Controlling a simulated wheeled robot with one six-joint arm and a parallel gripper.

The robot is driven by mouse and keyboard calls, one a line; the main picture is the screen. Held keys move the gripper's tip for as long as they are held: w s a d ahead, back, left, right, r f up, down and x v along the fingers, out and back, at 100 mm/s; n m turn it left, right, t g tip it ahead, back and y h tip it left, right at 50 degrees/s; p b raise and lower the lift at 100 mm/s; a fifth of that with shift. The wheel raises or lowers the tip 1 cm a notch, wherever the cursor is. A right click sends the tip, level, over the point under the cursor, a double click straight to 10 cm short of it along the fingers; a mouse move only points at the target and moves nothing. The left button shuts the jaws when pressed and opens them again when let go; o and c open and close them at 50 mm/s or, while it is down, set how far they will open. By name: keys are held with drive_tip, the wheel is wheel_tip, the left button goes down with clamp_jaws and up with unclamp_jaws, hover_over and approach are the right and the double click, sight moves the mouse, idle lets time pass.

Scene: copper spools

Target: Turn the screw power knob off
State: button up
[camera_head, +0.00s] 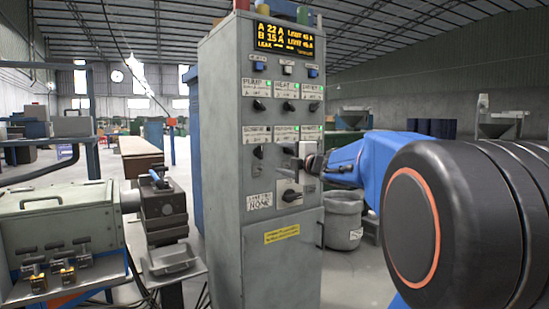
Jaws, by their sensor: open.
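A tall grey control cabinet (226,150) stands in the middle, with rows of black knobs on its front. The upper row has a left knob (259,105), a middle knob (289,106) and a right knob (314,106). The lower row shows a left knob (258,152) and a middle knob (288,151); its right part is hidden by my gripper. The labels are too small to tell surely which knob is the screw one. My gripper (304,163) is open close to the panel, at the right of the lower row. Contact is not clear.
A larger rotary switch (291,195) sits below the gripper. A lit display (285,40) tops the cabinet. A grey machine (60,222) stands at left, a grey bin (343,222) behind at right. My blue and black arm fills the right side.

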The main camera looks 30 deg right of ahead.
drive_tip(key=s, duration=0.3)
drive_tip(key=shift+s, duration=0.15)
idle(0.5)
drive_tip(key=s+a+f+m+g, duration=0.4)
drive_tip(key=s+a+f+m, duration=0.2)
drive_tip(key=s+f, duration=0.5)
drive_tip(key=s+a+f+m+g, duration=0.4)
drive_tip(key=s+a+f+m, duration=0.2)
drive_tip(key=s+a+f, duration=0.3)
drive_tip(key=s+a+f+m+g, duration=0.5)
drive_tip(key=s+a+f+m, duration=0.1)
drive_tip(key=s+f, duration=0.9)
drive_tip(key=shift+s+a+f+h, duration=0.15)
drive_tip(key=shift+a+h, duration=0.15)
drive_tip(key=shift+a, duration=0.5)
